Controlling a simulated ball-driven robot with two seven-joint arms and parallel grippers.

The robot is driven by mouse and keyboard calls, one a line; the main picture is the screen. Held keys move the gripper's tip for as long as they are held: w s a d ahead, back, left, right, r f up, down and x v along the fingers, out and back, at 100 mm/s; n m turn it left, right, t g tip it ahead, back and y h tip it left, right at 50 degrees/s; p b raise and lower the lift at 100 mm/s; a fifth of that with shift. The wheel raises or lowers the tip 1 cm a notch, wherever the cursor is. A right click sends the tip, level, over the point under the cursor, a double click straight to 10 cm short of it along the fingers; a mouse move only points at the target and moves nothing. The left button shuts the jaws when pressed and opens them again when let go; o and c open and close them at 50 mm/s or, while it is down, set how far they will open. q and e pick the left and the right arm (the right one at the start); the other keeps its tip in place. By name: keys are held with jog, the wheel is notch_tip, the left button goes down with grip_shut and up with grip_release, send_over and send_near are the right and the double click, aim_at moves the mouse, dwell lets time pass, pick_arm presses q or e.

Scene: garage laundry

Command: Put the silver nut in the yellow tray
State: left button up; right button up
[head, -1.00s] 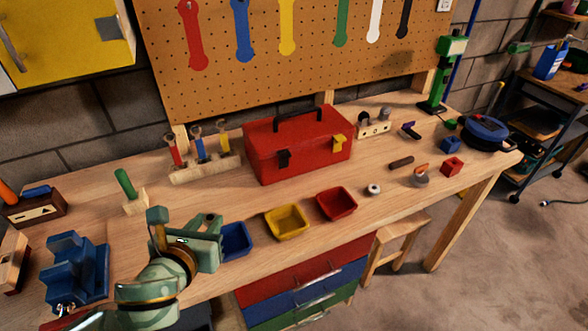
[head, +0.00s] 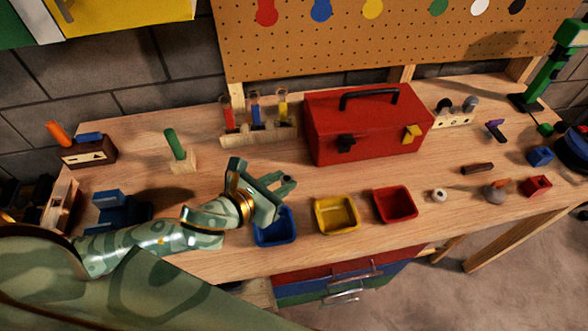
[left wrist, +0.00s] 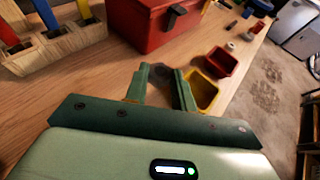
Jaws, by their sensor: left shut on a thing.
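My left gripper (head: 284,184) is over the workbench, at the back edge of the blue tray (head: 274,240). In the left wrist view its fingers (left wrist: 165,72) are closed around a small grey thing, which looks like the silver nut (left wrist: 163,74); the fingers partly hide it. The yellow tray (head: 336,215) is empty and lies to the right of the gripper, apart from it. In the left wrist view the yellow tray (left wrist: 204,92) shows just right of the right finger. My right gripper is out of view.
A red tray (head: 395,205) sits right of the yellow one. A red toolbox (head: 365,130) and a wooden tool rack (head: 258,133) stand behind. A small pale ring (head: 439,195) lies farther right. A blue block-like thing (head: 122,212) is left. Bare bench (head: 225,165) lies behind the gripper.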

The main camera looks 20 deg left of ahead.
pick_arm(q)
jog(key=w+a+f+b, duration=0.1)
jog(key=w+f, duration=0.2)
jog(key=w+a+f+b, duration=0.1)
jog(key=w+a+f, duration=0.1)
jog(key=w, duration=0.1)
jog(key=w+a+f+b, duration=0.1)
jog(key=w+f, duration=0.2)
jog(key=shift+w+a+f, duration=0.25)
jog(key=shift+w+f, duration=0.05)
jog(key=shift+w, duration=0.1)
notch_tip(320, 180, down, 3)
jog(key=shift+r+b, duration=0.1)
jog(key=shift+b, duration=0.55)
jog(key=shift+f, duration=0.25)
jog(key=o, duration=1)
